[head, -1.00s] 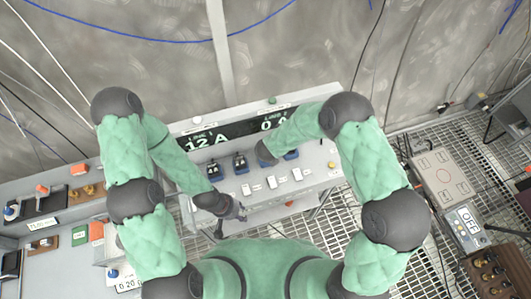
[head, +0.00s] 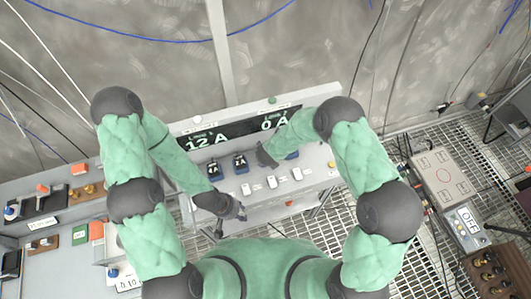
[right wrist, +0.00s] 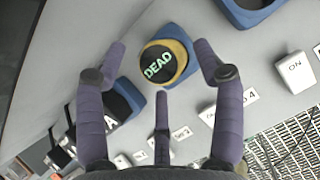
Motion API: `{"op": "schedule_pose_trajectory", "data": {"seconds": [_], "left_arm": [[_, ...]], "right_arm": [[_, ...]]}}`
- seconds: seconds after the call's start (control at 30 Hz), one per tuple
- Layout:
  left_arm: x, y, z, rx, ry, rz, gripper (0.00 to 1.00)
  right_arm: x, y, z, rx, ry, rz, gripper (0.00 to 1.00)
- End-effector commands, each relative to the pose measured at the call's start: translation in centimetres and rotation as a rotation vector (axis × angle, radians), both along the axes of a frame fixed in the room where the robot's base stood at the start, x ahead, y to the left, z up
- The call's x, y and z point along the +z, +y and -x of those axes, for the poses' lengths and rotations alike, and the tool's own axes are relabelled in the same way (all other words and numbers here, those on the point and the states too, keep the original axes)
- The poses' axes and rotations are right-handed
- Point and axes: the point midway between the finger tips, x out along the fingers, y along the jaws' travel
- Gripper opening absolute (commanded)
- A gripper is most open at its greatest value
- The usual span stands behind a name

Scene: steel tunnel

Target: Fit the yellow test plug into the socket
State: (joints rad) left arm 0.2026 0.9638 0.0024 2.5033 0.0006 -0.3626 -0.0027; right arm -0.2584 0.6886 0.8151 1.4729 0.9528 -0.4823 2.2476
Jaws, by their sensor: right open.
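In the right wrist view the yellow test plug (right wrist: 165,62) shows a yellow rim around a black round face reading DEAD. It sits at a blue socket block (right wrist: 193,68) on the grey panel; whether it is fully seated I cannot tell. My right gripper (right wrist: 162,70) is open, with its fingers spread around the plug and apart from it. In the head view my right gripper (head: 267,156) is over the panel's row of blue sockets and hides the plug. My left gripper (head: 232,217) hangs open and empty by the panel's front edge.
The grey panel (head: 318,172) has a display (head: 238,131) reading 12 A and 0 A, other blue sockets (head: 242,164) and white labelled switches (head: 271,182). A side bench (head: 52,265) stands at left. A grey box (head: 440,178) lies on the grating at right.

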Motion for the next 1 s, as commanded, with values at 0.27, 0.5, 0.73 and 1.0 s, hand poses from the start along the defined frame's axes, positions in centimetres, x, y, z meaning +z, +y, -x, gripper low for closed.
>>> {"op": "schedule_pose_trajectory", "data": {"seconds": [0.27, 0.5, 0.73, 1.0], "left_arm": [[0.2, 0.0, 0.0, 0.000, 0.000, 0.000, 0.40], [0.3, 0.0, 0.0, 0.000, 0.000, 0.000, 0.40], [0.4, 0.0, 0.0, 0.000, 0.000, 0.000, 0.40], [0.6, 0.0, 0.0, 0.000, 0.000, 0.000, 0.40]], "right_arm": [[0.8, 0.0, 0.2, 0.000, -0.002, 0.000, 0.69], [3.8, -0.1, 1.9, 0.000, -0.003, -0.001, 0.69], [7.2, -0.3, 3.9, 0.001, -0.002, -0.001, 0.69], [10.1, -0.4, 5.5, 0.000, -0.001, 0.000, 0.69]]}}
